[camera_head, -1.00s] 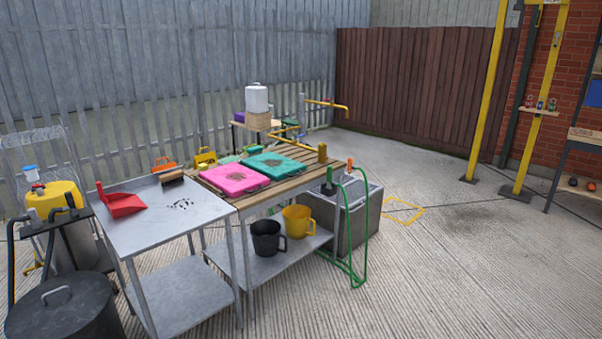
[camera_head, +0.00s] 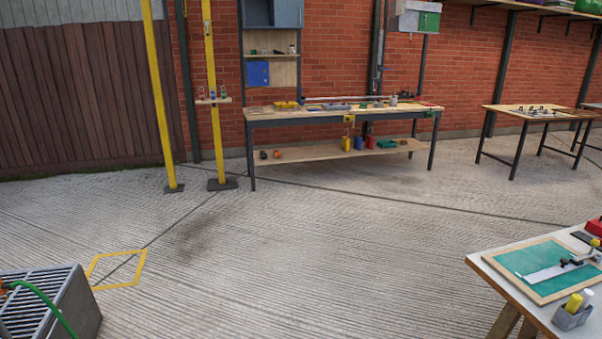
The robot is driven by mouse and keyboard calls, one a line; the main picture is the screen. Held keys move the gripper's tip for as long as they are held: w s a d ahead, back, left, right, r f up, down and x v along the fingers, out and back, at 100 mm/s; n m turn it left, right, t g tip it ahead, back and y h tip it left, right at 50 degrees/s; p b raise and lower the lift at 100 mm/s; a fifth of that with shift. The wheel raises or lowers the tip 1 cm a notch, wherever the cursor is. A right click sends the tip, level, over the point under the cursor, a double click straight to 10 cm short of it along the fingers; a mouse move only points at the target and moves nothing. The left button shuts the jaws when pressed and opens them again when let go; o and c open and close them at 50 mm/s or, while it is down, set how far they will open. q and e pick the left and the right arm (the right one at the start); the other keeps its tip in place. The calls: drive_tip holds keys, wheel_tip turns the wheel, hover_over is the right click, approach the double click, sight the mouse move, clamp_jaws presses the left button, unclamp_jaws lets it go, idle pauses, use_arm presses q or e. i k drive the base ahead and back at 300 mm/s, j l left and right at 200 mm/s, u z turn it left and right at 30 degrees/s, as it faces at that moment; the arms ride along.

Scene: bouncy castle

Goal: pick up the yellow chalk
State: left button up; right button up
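No piece can be surely told as the yellow chalk. A small yellow cylinder (camera_head: 573,303) stands upright in a grey holder (camera_head: 568,321) at the bottom right, on the near corner of a white-topped table (camera_head: 508,287). A paler cylinder (camera_head: 587,297) stands beside it in the same holder. Whether these are chalk cannot be told at this size. Neither of my grippers is in view.
A green board (camera_head: 545,257) in a wooden frame lies on the near table. A long workbench (camera_head: 290,117) stands along the brick wall. A grey slatted bin (camera_head: 80,300) is at the lower left. Two yellow posts (camera_head: 160,100) stand at the left. The middle concrete floor is clear.

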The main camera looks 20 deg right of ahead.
sight(574, 300)
drive_tip(key=i+z, duration=0.25)
drive_tip(key=z, duration=0.2)
drive_tip(key=i+z, duration=0.4)
drive_tip(key=i+j+z, duration=0.15)
drive_tip(key=z, duration=0.3)
drive_tip(key=i+j+z, duration=0.2)
drive_tip(key=z, duration=0.2)
drive_tip(key=i+j+z, duration=0.2)
drive_tip(key=j+z, duration=0.25)
